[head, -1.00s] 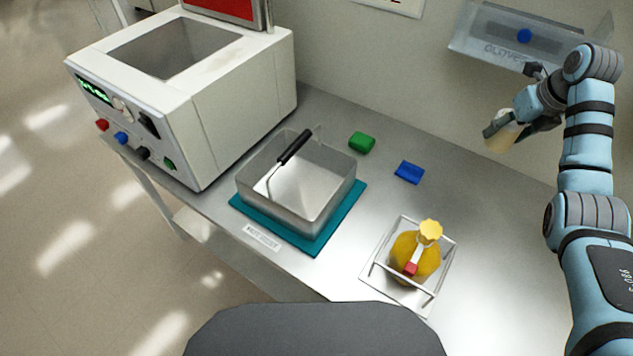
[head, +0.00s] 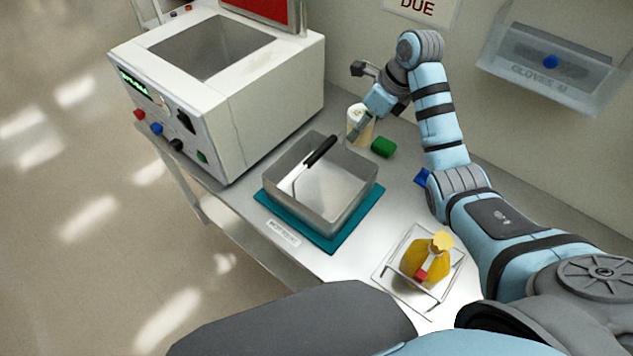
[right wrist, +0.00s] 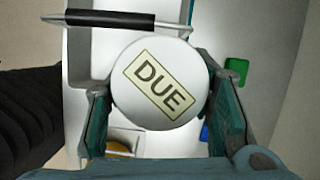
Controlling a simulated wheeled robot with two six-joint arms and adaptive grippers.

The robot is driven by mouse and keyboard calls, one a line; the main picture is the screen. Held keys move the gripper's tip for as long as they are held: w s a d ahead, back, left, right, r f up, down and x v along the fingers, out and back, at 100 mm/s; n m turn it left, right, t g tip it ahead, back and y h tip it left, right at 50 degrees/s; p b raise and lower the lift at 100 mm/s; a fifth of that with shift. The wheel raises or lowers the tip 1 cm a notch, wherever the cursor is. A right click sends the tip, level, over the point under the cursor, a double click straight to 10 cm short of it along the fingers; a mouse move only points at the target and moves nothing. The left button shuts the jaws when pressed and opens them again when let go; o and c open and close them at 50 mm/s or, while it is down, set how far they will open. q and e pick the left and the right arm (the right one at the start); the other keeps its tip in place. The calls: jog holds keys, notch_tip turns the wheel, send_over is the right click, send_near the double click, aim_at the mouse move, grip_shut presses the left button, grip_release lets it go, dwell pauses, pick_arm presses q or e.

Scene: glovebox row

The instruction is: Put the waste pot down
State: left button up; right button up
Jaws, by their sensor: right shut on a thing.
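The waste pot (head: 357,117) is a pale, cream-coloured pot behind the metal pan. In the right wrist view its round white lid (right wrist: 160,80) faces me and has a label reading DUE. My right gripper (head: 362,120) is shut on the pot, with a finger on each side of it in the right wrist view (right wrist: 160,95). The pot looks upright. Its base is partly hidden, and I cannot tell whether it touches the bench (head: 400,190). My left gripper is not in view.
A metal pan (head: 345,205) with a black-handled tool (head: 320,151) stands on a teal mat (head: 330,243). A green block (head: 383,147) is close right of the pot. A blue block (head: 421,177) is by my arm. A white machine (head: 270,85) stands left. A yellow bottle (head: 420,262) sits in a rack.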

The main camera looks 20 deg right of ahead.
jog(key=s+a+n+y+p, duration=0.1)
jog(key=s+a+n+p, duration=0.1)
jog(key=s+a+n, duration=0.3)
jog(key=shift+m+g, duration=0.4)
jog(key=shift+m, duration=0.3)
jog(key=f+b, duration=0.2)
jog(key=f, duration=0.4)
jog(key=w+f+b, duration=0.1)
jog(key=f, duration=0.5)
jog(key=a+f+b, duration=0.1)
jog(key=f+b, duration=0.1)
jog(key=f, duration=0.5)
jog(key=shift+w+b, duration=0.3)
jog(key=shift+b, duration=0.05)
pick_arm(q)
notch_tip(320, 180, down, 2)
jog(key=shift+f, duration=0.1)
pick_arm(e)
jog(key=o, duration=1.3)
pick_arm(q)
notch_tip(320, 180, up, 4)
jog(key=p, duration=0.3)
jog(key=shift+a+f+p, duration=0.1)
jog(key=shift+p, duration=0.3)
pick_arm(e)
jog(key=v, duration=1.2)
jog(key=shift+w+d+r, duration=0.1)
